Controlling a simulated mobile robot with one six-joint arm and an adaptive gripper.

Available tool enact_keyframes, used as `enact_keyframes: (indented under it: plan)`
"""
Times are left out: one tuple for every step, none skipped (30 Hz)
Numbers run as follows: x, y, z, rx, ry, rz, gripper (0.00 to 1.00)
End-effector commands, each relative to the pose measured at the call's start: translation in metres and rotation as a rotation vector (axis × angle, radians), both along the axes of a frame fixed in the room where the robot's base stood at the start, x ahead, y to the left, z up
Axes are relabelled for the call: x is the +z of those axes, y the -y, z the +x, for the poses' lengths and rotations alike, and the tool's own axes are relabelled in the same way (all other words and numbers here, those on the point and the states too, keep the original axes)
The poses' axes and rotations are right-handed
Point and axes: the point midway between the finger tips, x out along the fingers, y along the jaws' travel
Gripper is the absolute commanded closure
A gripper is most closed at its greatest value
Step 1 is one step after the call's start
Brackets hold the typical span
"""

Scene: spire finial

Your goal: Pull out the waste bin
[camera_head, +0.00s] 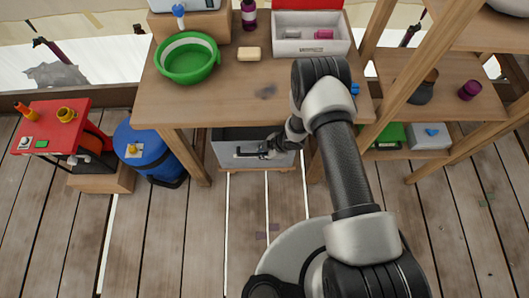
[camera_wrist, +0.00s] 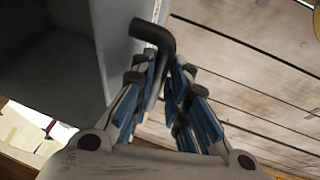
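The waste bin (camera_head: 228,136) is a grey box under the workbench, with a dark bar handle (camera_head: 240,154) on its near side. In the wrist view the bin's grey wall (camera_wrist: 117,30) and dark inside fill the left. The bent black handle (camera_wrist: 152,34) runs down between the blue-padded fingers. My gripper (camera_head: 264,150) is at the handle's right part; it also shows in the wrist view (camera_wrist: 162,75), shut on the handle.
The wooden workbench (camera_head: 240,100) stands over the bin and holds a green basin (camera_head: 188,62). A blue barrel (camera_head: 143,150) stands left of its leg, and a shelf (camera_head: 455,100) is at right.

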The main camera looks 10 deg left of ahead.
Motion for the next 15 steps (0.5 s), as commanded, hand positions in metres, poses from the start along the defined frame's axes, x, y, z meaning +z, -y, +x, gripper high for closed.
enact_keyframes:
  plan:
    - [0.0001, 0.0000, 0.0001, 0.000, 0.000, 0.000, 0.93]
    - [0.0001, 0.0000, 0.0001, 0.000, 0.000, 0.000, 0.95]
    - [0.0001, 0.0001, 0.0001, 0.000, 0.000, 0.000, 0.98]
    - [0.0001, 0.0001, 0.0001, 0.000, 0.000, 0.000, 1.00]
    - [0.0001, 0.0001, 0.0001, 0.000, 0.000, 0.000, 1.00]
    - [0.0001, 0.0001, 0.0001, 0.000, 0.000, 0.000, 1.00]
    - [0.0001, 0.0001, 0.0001, 0.000, 0.000, 0.000, 1.00]
    - [0.0001, 0.0001, 0.0001, 0.000, 0.000, 0.000, 1.00]
    - [0.0001, 0.0001, 0.0001, 0.000, 0.000, 0.000, 1.00]
    - [0.0001, 0.0001, 0.0001, 0.000, 0.000, 0.000, 1.00]
    - [0.0001, 0.0001, 0.0001, 0.000, 0.000, 0.000, 1.00]
    - [0.0001, 0.0001, 0.0001, 0.000, 0.000, 0.000, 1.00]
    - [0.0001, 0.0001, 0.0001, 0.000, 0.000, 0.000, 1.00]
    - [0.0002, 0.0001, 0.0001, 0.000, 0.000, 0.000, 1.00]
    - [0.0002, 0.0001, 0.0001, 0.000, 0.000, 0.000, 1.00]
